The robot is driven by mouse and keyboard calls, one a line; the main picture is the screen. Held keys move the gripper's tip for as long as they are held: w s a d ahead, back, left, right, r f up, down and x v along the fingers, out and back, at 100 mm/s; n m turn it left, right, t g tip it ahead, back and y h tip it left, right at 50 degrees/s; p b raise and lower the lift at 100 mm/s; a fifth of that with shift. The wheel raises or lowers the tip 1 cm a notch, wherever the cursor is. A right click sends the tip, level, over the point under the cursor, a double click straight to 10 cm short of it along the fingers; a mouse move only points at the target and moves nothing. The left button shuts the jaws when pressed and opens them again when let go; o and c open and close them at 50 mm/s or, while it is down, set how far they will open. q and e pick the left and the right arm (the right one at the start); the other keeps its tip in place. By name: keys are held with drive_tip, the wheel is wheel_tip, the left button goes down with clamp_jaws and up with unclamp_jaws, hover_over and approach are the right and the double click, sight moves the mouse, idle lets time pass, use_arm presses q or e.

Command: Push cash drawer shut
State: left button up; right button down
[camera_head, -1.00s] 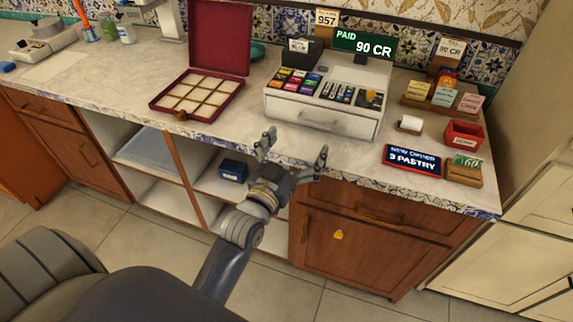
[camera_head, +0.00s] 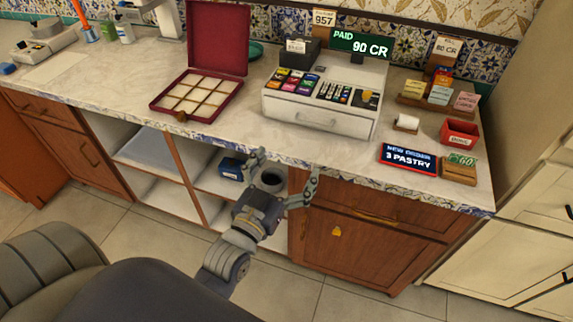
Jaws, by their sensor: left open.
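The white cash register (camera_head: 335,90) stands on the counter, with colored keys and a green "PAID 90 CR" display (camera_head: 362,43). Its cash drawer (camera_head: 318,118) has a silver handle on the front. The drawer front looks flush with the register body. My left gripper (camera_head: 285,172) is open and empty, its fingers spread, below and in front of the counter edge. It is apart from the drawer. My right gripper is not in view.
An open red box (camera_head: 203,92) stands left of the register. A "3 PASTRY" sign (camera_head: 408,158), a red tray (camera_head: 461,133) and a card holder (camera_head: 459,168) sit to the right. Open shelves with a blue box (camera_head: 232,168) lie below the counter.

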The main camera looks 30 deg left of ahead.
use_arm(q)
drive_tip(key=shift+s, duration=0.25)
drive_tip(key=shift+p, duration=0.35)
idle(0.3)
